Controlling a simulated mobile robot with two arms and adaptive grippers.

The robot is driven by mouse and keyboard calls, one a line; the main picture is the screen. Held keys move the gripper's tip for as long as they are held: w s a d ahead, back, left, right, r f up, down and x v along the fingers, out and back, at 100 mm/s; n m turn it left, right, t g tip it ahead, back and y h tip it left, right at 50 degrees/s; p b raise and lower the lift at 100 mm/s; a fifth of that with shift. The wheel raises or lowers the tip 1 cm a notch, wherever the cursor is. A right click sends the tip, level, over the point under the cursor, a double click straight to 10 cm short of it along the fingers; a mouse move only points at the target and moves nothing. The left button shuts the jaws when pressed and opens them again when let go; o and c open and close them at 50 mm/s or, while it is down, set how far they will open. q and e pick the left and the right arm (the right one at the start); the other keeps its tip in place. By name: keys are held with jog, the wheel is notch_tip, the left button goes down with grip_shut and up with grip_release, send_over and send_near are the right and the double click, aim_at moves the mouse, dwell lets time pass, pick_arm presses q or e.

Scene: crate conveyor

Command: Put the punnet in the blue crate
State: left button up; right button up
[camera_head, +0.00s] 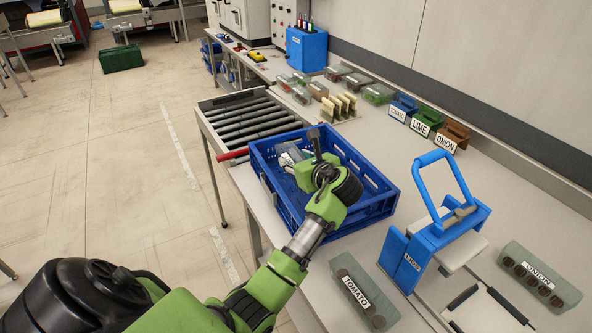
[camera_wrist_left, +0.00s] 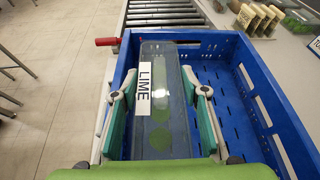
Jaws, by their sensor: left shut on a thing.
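The blue crate (camera_head: 350,219) stands on the near end of the line, beside the rollers. In the left wrist view, its rim (camera_wrist_left: 281,113) runs along the right. My left gripper (camera_head: 299,163) is over the crate, at its left side. In the left wrist view, its two fingers (camera_wrist_left: 159,84) are shut on the sides of a clear lidded punnet (camera_wrist_left: 172,120) with a LIME label and green contents. The punnet is inside the crate's outline, along its left wall. I cannot tell whether it touches the floor. In the head view, my gripper and arm mostly hide it. My right gripper is not in view.
The roller conveyor (camera_head: 245,118) lies beyond the crate, with a red handle (camera_head: 233,155). A blue LIDS stand (camera_head: 437,228) is to the right. TOMATO (camera_head: 362,291) and ONION (camera_head: 540,275) punnets lie at the front. Several punnets line the back. The crate's right half looks empty.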

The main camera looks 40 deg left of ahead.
pick_arm(q)
jog(key=f, duration=0.1)
jog(key=w+a+f, duration=0.2)
jog(key=shift+a+f, duration=0.1)
jog(key=shift+f, duration=0.15)
notch_tip(320, 180, down, 3)
jog(key=shift+w+f+p, duration=0.1)
jog(key=shift+w+p, duration=0.05)
jog(key=shift+p, duration=0.25)
jog(key=shift+f, duration=0.15)
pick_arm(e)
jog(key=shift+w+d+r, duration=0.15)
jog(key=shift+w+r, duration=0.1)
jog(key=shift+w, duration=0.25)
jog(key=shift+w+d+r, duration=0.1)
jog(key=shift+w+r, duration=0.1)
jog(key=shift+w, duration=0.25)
pick_arm(q)
jog(key=o, duration=1.2)
jog(key=shift+f, duration=0.1)
jog(key=shift+c, duration=0.2)
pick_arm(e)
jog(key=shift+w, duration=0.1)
